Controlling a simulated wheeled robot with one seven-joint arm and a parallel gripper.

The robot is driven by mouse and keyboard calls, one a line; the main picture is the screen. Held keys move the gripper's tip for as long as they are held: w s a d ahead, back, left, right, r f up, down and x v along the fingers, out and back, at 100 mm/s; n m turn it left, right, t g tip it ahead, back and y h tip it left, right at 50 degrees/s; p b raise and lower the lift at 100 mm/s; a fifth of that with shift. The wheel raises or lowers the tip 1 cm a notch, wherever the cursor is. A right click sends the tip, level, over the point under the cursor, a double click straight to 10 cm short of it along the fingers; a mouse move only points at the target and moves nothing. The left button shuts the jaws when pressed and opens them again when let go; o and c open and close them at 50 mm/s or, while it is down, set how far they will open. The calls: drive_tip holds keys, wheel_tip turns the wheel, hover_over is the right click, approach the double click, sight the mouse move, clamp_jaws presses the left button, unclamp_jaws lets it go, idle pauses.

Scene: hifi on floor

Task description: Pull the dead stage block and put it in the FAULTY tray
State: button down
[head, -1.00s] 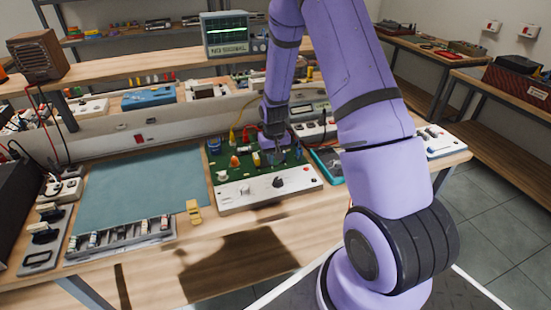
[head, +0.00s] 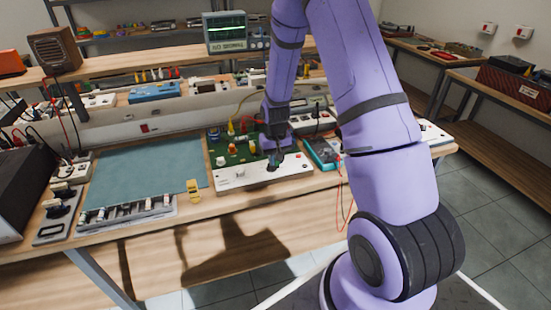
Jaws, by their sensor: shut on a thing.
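My gripper (head: 272,162) is low over the white front panel (head: 235,178) of the green circuit board (head: 228,152), at the place of the panel's dark knob (head: 272,167). It appears shut on that knob, which it mostly hides. Small stage blocks stand on the board left of my gripper, among them an orange-red one (head: 221,161) and a pale one (head: 240,147). I cannot tell which block is dead. A teal-edged tray or case (head: 323,153) lies right of the board; no FAULTY label is readable.
A grey slotted rack (head: 125,213) with several small parts lies at the front left. A yellow piece (head: 193,189) sits beside it. The blue-green mat (head: 150,168) is clear. The scope (head: 226,33) stands behind. Red wires (head: 343,205) hang at the right.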

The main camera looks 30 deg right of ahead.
idle(0.3)
drive_tip(key=shift+r, duration=3.75)
